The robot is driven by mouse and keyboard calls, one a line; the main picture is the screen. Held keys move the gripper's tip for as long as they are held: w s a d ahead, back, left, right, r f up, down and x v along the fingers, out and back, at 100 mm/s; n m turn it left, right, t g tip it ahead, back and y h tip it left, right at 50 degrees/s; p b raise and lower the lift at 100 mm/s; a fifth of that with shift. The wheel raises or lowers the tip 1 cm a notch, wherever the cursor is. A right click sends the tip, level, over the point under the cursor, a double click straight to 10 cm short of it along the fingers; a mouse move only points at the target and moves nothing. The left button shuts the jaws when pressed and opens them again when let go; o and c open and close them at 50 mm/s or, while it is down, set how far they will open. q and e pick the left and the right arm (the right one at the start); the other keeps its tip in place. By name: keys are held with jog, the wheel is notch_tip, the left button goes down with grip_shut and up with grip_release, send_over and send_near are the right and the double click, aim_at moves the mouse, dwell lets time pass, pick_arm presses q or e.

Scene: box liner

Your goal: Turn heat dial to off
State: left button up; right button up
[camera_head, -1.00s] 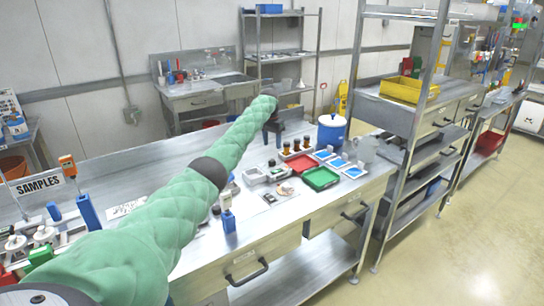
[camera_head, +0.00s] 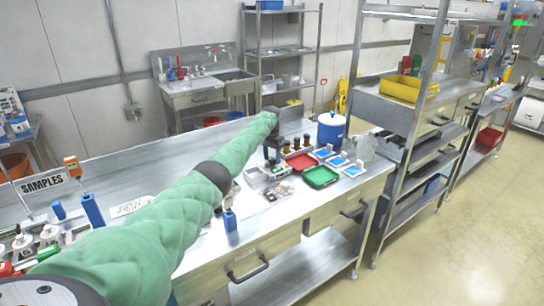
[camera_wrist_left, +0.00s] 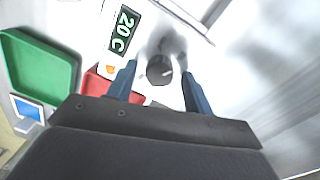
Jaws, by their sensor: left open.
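The heat dial (camera_wrist_left: 160,69) is a dark round knob with a small white mark, on a white device with a digital display (camera_wrist_left: 124,30) reading 20 C. In the wrist view the knob lies between the blue fingertips of my open left gripper (camera_wrist_left: 158,76), with gaps on both sides. In the head view my left gripper (camera_head: 272,160) points down over the small white device (camera_head: 257,178), and the arm hides part of it. How far the fingertips are above the dial is hard to tell. My right gripper is not in view.
A red tray (camera_head: 300,161) and a green tray (camera_head: 320,177) lie right of the device. Several small blue-topped items, amber bottles and a blue-and-white tub (camera_head: 331,131) stand nearby.

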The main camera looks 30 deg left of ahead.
pick_arm(q)
jog(key=c, duration=1)
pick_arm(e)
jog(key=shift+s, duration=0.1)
pick_arm(q)
jog(key=shift+o, duration=0.2)
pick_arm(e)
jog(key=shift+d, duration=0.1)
pick_arm(q)
jog(key=n+p, duration=0.3)
jog(key=n, duration=0.2)
jog(key=shift+d+r, duration=0.1)
jog(key=shift+r, duration=0.05)
jog(key=n+p, duration=0.3)
jog(key=n, duration=0.2)
jog(key=shift+n, duration=0.4)
jog(key=shift+n+p, duration=0.6)
jog(key=shift+n, duration=0.8)
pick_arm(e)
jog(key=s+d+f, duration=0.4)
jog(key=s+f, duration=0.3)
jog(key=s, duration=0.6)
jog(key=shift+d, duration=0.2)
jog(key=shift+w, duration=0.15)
